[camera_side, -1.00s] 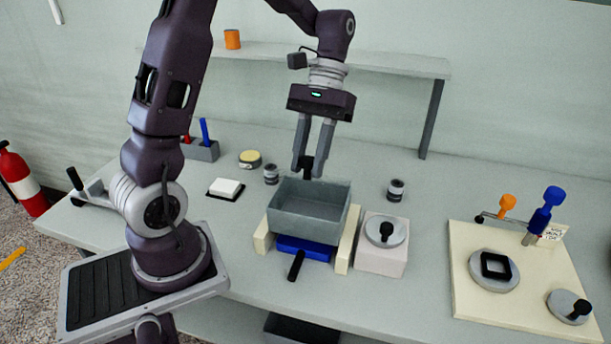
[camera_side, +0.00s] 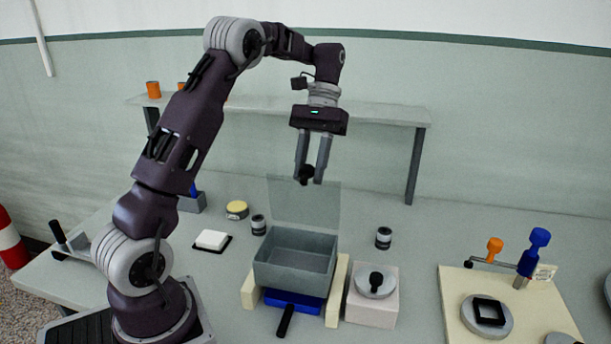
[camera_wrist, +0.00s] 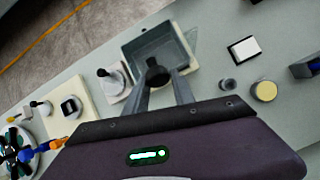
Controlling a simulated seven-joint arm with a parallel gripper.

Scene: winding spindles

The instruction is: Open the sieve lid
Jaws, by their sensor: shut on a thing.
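The sieve is a grey open-topped box (camera_side: 294,262) in the side view; it also shows in the wrist view (camera_wrist: 140,47). Its translucent grey lid (camera_side: 305,207) stands nearly upright along the box's back edge. A black knob (camera_side: 306,174) is at the lid's top edge. My gripper (camera_side: 310,176) is above the back of the box, pointing down, with its fingers shut on the black knob. In the wrist view the dark round knob (camera_wrist: 157,74) sits between the fingertips. The box's inside looks empty.
The box rests between cream rails (camera_side: 338,290) above a blue tray (camera_side: 293,299) with a black handle. A block with a knobbed disc (camera_side: 372,312) stands at the right. Small jars (camera_side: 383,238) flank the box. A shelf (camera_side: 300,111) runs behind my gripper.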

